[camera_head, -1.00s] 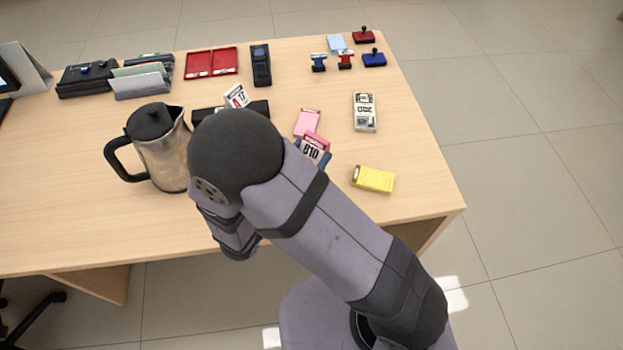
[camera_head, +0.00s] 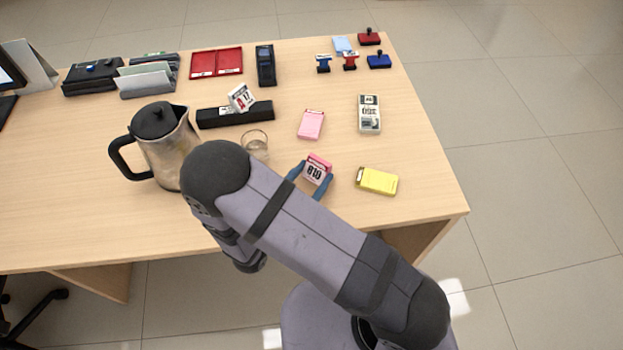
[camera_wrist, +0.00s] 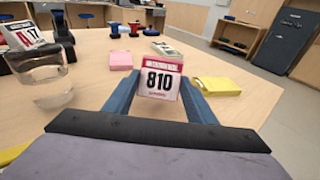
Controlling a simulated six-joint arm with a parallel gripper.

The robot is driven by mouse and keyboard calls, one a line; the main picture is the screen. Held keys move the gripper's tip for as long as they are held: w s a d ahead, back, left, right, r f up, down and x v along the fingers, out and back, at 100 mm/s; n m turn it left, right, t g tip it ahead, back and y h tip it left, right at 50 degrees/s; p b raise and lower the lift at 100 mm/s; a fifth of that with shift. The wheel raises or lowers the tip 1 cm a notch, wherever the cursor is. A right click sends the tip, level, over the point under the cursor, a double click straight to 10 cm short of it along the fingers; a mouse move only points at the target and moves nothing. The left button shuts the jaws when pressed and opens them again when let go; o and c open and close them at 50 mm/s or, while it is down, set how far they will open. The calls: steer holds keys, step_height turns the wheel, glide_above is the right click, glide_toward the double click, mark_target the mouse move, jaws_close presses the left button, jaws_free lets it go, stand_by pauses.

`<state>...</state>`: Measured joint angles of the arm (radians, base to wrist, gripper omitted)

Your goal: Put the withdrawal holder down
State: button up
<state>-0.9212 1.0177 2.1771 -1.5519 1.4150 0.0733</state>
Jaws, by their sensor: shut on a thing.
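What I take for the withdrawal holder (camera_head: 315,172) is a small white-faced block with a pink-red top band and "810" on it. In the wrist view the holder (camera_wrist: 160,81) stands upright, its number facing the camera. My gripper (camera_head: 311,178) is shut on it, with one blue finger on each side; the fingers also show in the wrist view (camera_wrist: 158,100). It is near the front of the wooden counter (camera_head: 420,175), between a pink pack and a yellow pack. I cannot tell if its bottom edge touches the counter.
The pink pack (camera_head: 311,124) lies behind the holder and the yellow pack (camera_head: 377,181) to its right. A glass (camera_head: 255,144) and a metal jug (camera_head: 166,150) stand to the left. A white device-like pack (camera_head: 369,114) lies back right. Bare wood surrounds the holder.

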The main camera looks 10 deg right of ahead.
mark_target(312, 184)
steer(key=shift+f, duration=0.9)
steer(key=shift+s+f+b, duration=0.1)
steer(key=shift+f+b, duration=0.4)
steer(key=shift+f, duration=0.15)
steer(key=o, duration=1.1)
steer(key=shift+d, duration=0.1)
steer(key=shift+f, duration=0.1)
steer(key=shift+r+p, duration=0.4)
steer(key=shift+r, duration=0.05)
steer(key=shift+a+r, duration=0.2)
steer(key=shift+r, duration=0.05)
steer(key=b+v, duration=0.1)
steer(key=v, duration=1)
steer(key=shift+s+a+r+b, duration=0.15)
steer(key=shift+s+a+b, duration=0.05)
steer(key=shift+s+b, duration=0.15)
